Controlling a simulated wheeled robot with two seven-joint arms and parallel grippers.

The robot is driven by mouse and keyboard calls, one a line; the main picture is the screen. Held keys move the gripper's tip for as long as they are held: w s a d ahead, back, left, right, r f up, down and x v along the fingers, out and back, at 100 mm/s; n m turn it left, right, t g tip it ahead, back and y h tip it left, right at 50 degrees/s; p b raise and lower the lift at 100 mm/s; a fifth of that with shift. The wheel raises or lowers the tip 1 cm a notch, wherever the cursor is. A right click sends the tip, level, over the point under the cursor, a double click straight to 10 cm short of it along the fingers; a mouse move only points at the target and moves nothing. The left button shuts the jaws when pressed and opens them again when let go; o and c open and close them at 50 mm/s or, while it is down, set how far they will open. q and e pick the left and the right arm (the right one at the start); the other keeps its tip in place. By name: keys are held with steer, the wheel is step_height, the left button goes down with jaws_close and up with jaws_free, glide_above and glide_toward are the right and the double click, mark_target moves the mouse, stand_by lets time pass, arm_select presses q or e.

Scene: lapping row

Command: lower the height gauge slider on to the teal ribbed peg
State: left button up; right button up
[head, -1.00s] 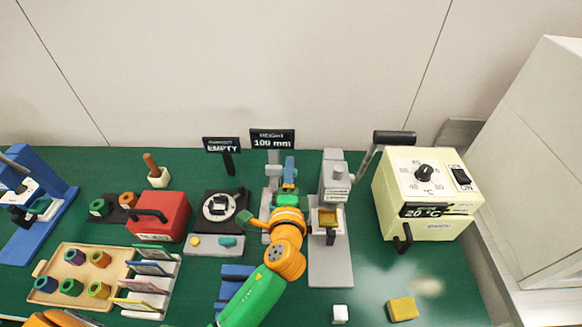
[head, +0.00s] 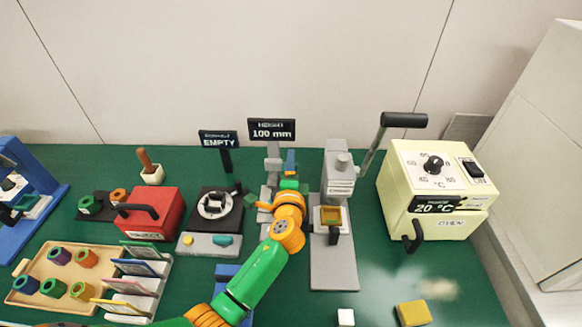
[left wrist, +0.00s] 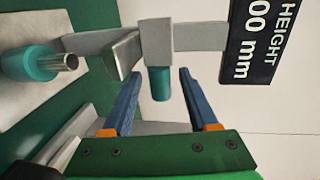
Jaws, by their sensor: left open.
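The grey height gauge (head: 272,158) stands at the back middle under a sign reading HEIGHT 100 mm (head: 271,129). In the left wrist view, which is turned sideways, its grey slider block (left wrist: 156,42) carries a short teal knob (left wrist: 160,84). The slider's grey jaw (left wrist: 124,52) is apart from the teal ribbed peg (left wrist: 30,63), which has a metal tip and stands on the base side. My left gripper (left wrist: 158,76) is open, its blue fingers on either side of the knob with gaps showing. In the head view my left wrist hides the peg. My right gripper is out of view.
A grey press-like stand (head: 334,262) is close right of my left wrist. A cream heater (head: 432,190) stands farther right. A black dial unit (head: 212,207) and red box (head: 152,214) are left. A yellow block (head: 413,313) and white cube (head: 346,317) lie in front.

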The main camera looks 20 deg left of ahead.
arm_select(q)
jaws_close()
stand_by(1.4)
